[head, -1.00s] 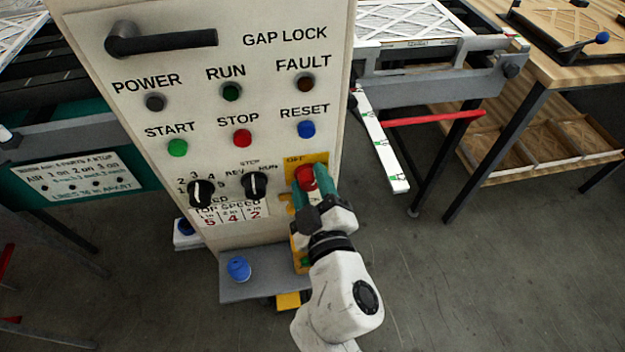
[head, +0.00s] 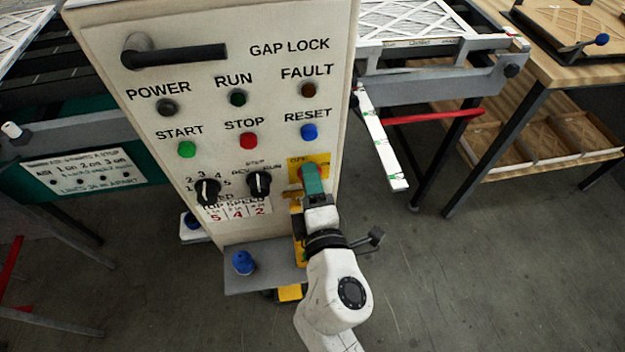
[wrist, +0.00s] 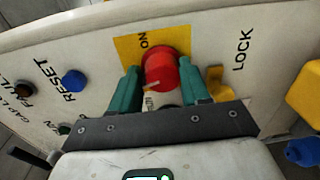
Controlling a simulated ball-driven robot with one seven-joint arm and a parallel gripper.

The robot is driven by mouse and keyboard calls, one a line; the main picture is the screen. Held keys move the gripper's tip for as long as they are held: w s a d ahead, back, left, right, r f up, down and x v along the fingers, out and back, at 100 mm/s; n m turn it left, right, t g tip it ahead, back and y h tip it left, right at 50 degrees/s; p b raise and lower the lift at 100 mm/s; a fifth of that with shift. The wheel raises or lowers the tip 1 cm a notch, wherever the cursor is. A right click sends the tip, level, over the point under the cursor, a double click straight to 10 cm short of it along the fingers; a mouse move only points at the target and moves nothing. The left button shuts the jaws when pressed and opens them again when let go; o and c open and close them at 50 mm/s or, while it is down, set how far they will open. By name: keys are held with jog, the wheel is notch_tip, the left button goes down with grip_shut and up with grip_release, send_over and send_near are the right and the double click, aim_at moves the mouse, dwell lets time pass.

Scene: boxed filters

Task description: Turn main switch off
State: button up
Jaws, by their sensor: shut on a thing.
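The main switch is a red round knob (wrist: 160,70) with a pale pointer mark on its edge. It sits on a yellow plate (wrist: 127,46) lettered "ON", with a second label partly hidden below. My gripper (wrist: 162,80) has its green fingers on either side of the knob, shut on it. In the head view my gripper (head: 312,180) is at the lower right of the cream panel and covers most of the knob. The yellow plate (head: 322,160) shows above the fingers. The pointer's exact setting is hard to read.
The panel (head: 210,95) also carries a blue RESET button (head: 309,132), a red STOP button (head: 248,140), a green START button (head: 187,149) and two black selector knobs. A grey shelf (head: 265,275) with a blue item (head: 243,262) juts out below. Open floor lies to the right.

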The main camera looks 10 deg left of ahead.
jog(key=shift+s+a+f+n, duration=0.15)
jog(key=shift+f+n, duration=0.25)
jog(key=shift+n, duration=0.3)
jog(key=o, duration=0.7)
jog(key=shift+o, duration=1.1)
jog(key=shift+r, duration=0.15)
jog(key=b+v, duration=0.1)
jog(key=v, duration=0.9)
jog(key=shift+s+b, duration=0.3)
jog(key=shift+b, duration=0.1)
